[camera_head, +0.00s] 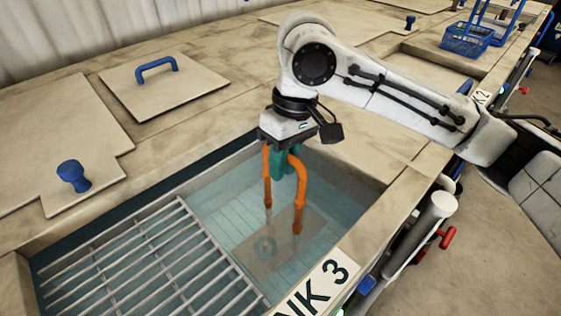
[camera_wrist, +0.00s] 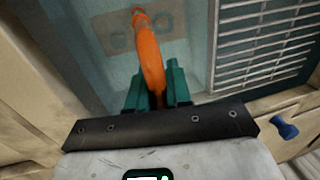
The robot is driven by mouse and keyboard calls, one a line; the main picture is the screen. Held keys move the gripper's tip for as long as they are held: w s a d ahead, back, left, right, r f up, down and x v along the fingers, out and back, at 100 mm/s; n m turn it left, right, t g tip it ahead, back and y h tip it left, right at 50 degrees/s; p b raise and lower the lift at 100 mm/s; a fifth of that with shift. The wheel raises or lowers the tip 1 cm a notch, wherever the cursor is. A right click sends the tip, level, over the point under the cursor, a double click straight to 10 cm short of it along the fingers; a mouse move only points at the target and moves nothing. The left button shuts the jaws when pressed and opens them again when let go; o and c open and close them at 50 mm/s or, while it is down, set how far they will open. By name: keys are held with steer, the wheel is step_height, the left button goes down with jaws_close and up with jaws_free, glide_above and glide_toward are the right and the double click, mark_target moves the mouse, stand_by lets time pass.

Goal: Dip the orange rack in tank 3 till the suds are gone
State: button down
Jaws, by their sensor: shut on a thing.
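My gripper (camera_head: 287,160) is shut on the orange rack (camera_head: 302,190) by its arched handle, above tank 3 (camera_head: 342,180). The rack's two legs reach down into the clear, bluish water. Its lower part, a brownish flat shape with a ring on it, shows dimly through the surface. No suds can be made out on the water or rack. In the wrist view the orange handle (camera_wrist: 150,60) runs between the green fingers (camera_wrist: 153,90), with the rack's lower part blurred beyond it. The label reading "NK 3" (camera_head: 318,290) is on the tank's front edge.
A metal grate (camera_head: 150,262) covers the left part of the tank. A lid with a blue handle (camera_head: 157,66) and a blue knob (camera_head: 73,175) are on the counter. A blue basket (camera_head: 466,40) stands at the back right. Red-handled valve (camera_head: 445,238) projects at the front.

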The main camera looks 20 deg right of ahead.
steer(key=shift+r, duration=0.15)
step_height(320, 180, up, 9)
steer(key=p, duration=0.9)
step_height(320, 180, up, 13)
stand_by(0.6)
